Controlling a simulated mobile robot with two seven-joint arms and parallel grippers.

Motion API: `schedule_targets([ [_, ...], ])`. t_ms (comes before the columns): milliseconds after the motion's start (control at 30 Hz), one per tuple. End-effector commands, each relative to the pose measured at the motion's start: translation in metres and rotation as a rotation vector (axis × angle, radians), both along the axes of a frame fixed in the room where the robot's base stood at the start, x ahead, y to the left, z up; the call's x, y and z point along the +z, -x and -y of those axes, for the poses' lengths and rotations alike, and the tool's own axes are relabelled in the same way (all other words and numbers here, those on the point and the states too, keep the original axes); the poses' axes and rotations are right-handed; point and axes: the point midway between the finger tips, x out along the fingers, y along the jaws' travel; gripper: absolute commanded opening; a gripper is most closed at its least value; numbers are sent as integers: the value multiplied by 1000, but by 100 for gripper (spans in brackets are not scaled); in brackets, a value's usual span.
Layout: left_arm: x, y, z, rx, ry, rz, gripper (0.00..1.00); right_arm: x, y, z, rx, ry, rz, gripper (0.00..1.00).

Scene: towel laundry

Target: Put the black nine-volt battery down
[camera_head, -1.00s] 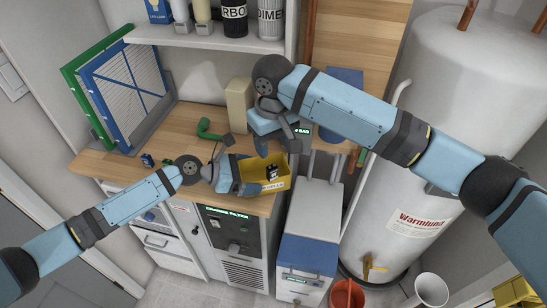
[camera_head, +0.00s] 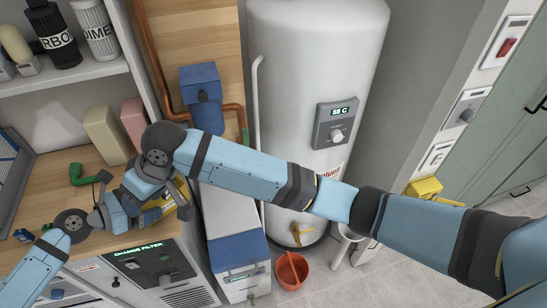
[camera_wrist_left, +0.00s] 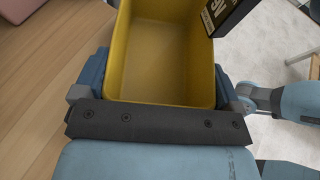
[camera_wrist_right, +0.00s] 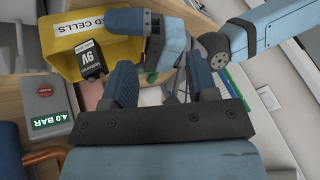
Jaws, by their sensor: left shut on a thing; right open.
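The black nine-volt battery (camera_wrist_right: 92,60) shows in the right wrist view at the rim of the yellow bin (camera_wrist_right: 68,27). In the left wrist view the battery (camera_wrist_left: 228,12) overlaps the bin's upper right corner; I cannot tell whether it touches the bin. My left gripper (camera_wrist_left: 160,80) is shut on the bin (camera_wrist_left: 118,60), one finger along each side; the visible bin floor is bare. My right gripper (camera_wrist_right: 163,70) is open, and the battery lies outside its fingers. In the head view my right gripper (camera_head: 142,183) is close to the bin (camera_head: 172,203), and the battery is hidden.
The wooden counter (camera_head: 60,190) carries a green pipe piece (camera_head: 88,176), a beige block (camera_head: 108,135) and a pink block (camera_head: 134,122). A blue-topped unit (camera_head: 238,258) and an orange bucket (camera_head: 292,270) stand below. The white boiler (camera_head: 300,70) rises behind my right arm.

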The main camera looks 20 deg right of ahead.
Motion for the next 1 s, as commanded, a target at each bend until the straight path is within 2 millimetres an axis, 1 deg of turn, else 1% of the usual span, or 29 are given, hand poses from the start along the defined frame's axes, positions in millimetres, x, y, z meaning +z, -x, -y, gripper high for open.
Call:
schedule_targets([
  [33,0,0,0,0,0,0,65,-7,7,2,-20,-67,7,53],
  [167,0,0,0,0,0,0,65,-17,15,12,-89,-219,61,53],
  [267,0,0,0,0,0,0,65,-24,19,27,-159,-314,114,53],
  [367,0,0,0,0,0,0,65,-38,22,48,-241,-380,169,53],
  [467,0,0,0,0,0,0,65,-62,24,76,-333,-407,223,53],
  [533,0,0,0,0,0,0,65,-84,28,98,-396,-407,260,53],
  [667,0,0,0,0,0,0,65,-126,42,143,-504,-374,333,53],
  [700,0,0,0,0,0,0,65,-139,49,158,-533,-356,356,53],
  [767,0,0,0,0,0,0,65,-158,61,182,-573,-322,394,53],
  [800,0,0,0,0,0,0,65,-170,70,198,-596,-296,419,53],
  [867,0,0,0,0,0,0,65,-187,86,222,-623,-253,458,53],
  [900,0,0,0,0,0,0,65,-197,97,237,-637,-224,482,53],
  [1000,0,0,0,0,0,0,65,-217,124,271,-657,-151,539,53],
])
